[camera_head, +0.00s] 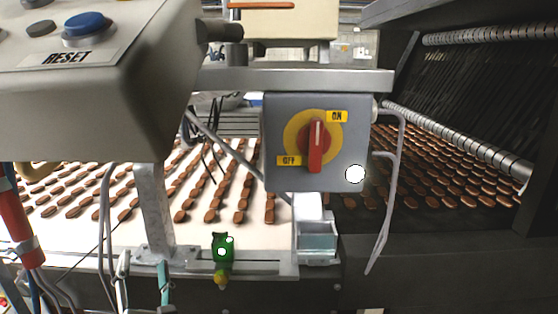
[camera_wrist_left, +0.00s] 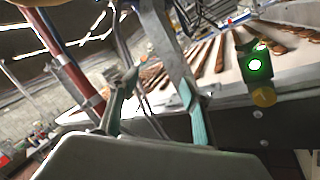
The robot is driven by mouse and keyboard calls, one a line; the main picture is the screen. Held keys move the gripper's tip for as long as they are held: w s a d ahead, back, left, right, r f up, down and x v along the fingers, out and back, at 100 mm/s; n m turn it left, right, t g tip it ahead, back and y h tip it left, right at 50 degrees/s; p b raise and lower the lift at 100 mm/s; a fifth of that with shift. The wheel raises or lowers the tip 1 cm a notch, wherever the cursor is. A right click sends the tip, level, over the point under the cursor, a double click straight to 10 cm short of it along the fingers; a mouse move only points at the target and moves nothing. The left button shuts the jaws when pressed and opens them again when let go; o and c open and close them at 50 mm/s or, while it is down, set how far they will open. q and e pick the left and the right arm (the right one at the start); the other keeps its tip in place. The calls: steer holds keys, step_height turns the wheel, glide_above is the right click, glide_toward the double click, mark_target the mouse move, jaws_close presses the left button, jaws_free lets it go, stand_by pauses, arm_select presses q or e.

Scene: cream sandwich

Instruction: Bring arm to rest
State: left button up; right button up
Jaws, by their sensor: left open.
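My left gripper (camera_head: 143,262) is at the lower left of the head view, low in front of the conveyor's front edge. Its two fingers, one grey and one teal inside, stand apart with nothing held between them. In the left wrist view the gripper (camera_wrist_left: 158,80) also shows open and empty, with a metal post behind the fingers. My right gripper is in neither view.
A control box with a blue RESET button (camera_head: 85,25) hangs upper left. A grey box carries a red rotary switch (camera_head: 316,147), handle upright. A green sensor (camera_head: 222,246) sits on the conveyor's front rail. Biscuits (camera_head: 240,190) line the white belt. Cables hang left.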

arm_select(q)
steer(key=s+d+f+m+h, duration=0.2)
steer(key=d+f+m+h, duration=0.6)
steer(key=m, duration=0.6)
steer(key=s+d+f+m+h, duration=0.25)
steer(key=f+m+h, duration=0.25)
steer(key=f+m, duration=0.7)
steer(key=s+a+f+m+g+y, duration=0.1)
steer(key=s+f+m, duration=0.4)
steer(key=f, duration=0.5)
steer(key=s+a+f+m+g, duration=0.3)
steer(key=s+f+m+g, duration=0.2)
steer(key=f, duration=0.5)
steer(key=shift+s+a+f+m+g+y, duration=0.15)
steer(key=shift+a+f+m+g+y, duration=0.2)
steer(key=shift+m+g, duration=0.3)
steer(key=shift+d+r, duration=0.15)
